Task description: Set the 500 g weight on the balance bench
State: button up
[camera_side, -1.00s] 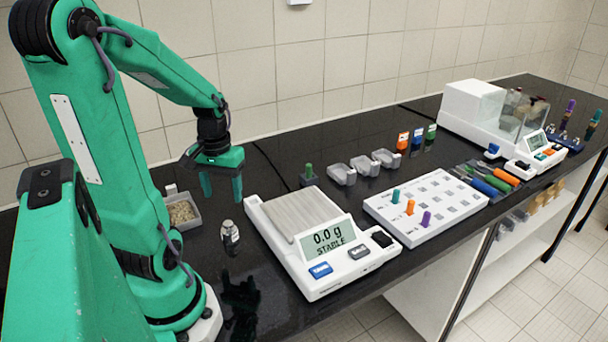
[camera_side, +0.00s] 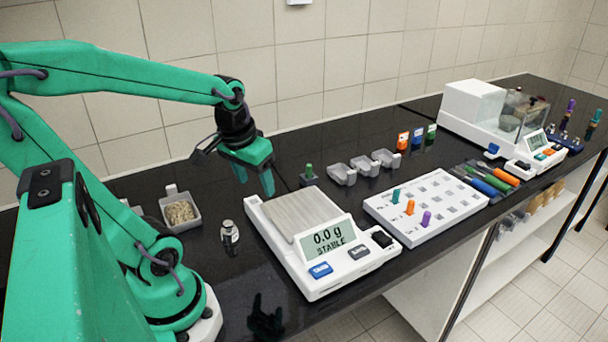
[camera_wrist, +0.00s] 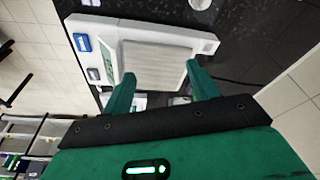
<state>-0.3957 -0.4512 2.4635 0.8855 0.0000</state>
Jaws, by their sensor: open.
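The 500 g weight appears to be the small silver metal weight (camera_side: 229,235) standing upright on the black bench, left of the balance. In the wrist view a round silver top at the upper edge looks like the same weight (camera_wrist: 199,3). The white balance (camera_side: 318,284) has a bare ribbed pan (camera_side: 300,212) and its display reads 0.0 g STABLE. The balance also fills the upper middle of the wrist view (camera_wrist: 110,28).
A grey tray of pale granules (camera_side: 180,214) lies left of the weight. A green-topped peg on a black block (camera_side: 309,175) and grey cups (camera_side: 342,175) stand behind the balance. A white rack with coloured plugs (camera_side: 440,207) stands right.

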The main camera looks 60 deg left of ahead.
jog(key=d+r+m+t+h, duration=0.1)
jog(key=d+r+m+t, duration=0.2)
jog(key=d, duration=0.6)
notch_tip(320, 180, up, 2)
jog(key=shift+s+d+r+m, duration=0.2)
jog(key=shift+d+m, duration=0.1)
jog(key=shift+m, duration=0.5)
